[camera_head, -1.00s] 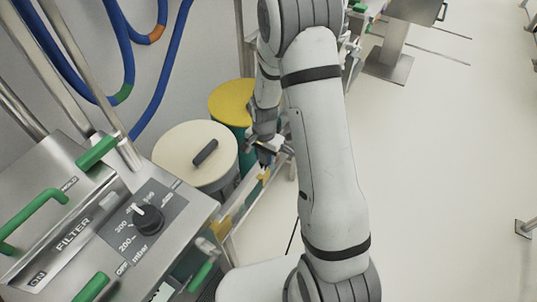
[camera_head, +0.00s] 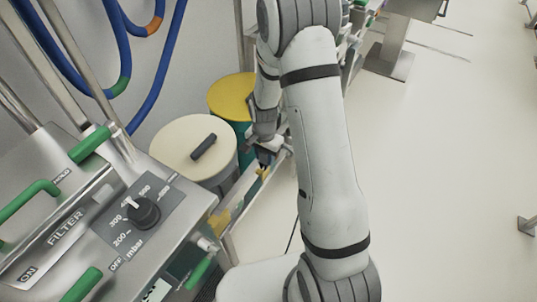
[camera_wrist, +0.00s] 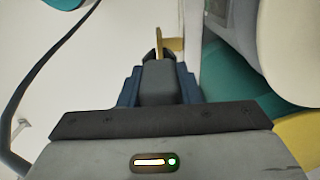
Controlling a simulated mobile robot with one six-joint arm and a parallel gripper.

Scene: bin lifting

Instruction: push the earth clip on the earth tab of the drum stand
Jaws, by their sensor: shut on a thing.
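My gripper (camera_head: 265,156) is low beside the drum stand, right of the cream-lidded drum; it also shows in the wrist view (camera_wrist: 160,82). Its blue-sided fingers are shut on the dark grey earth clip (camera_wrist: 160,85). The brass-coloured earth tab (camera_wrist: 171,43) stands at the clip's far end in the wrist view. The clip's dark tip overlaps the tab there; I cannot tell whether its jaws are around the tab. A brass-coloured piece (camera_head: 263,174) shows just below my gripper in the head view. The clip is too small to make out in the head view.
A cream-lidded drum (camera_head: 180,150) and a yellow-lidded drum (camera_head: 230,95) stand left of my gripper. A steel filter unit (camera_head: 185,205) with green handles and a dial fills the lower left. A black cable (camera_wrist: 62,42) runs at left.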

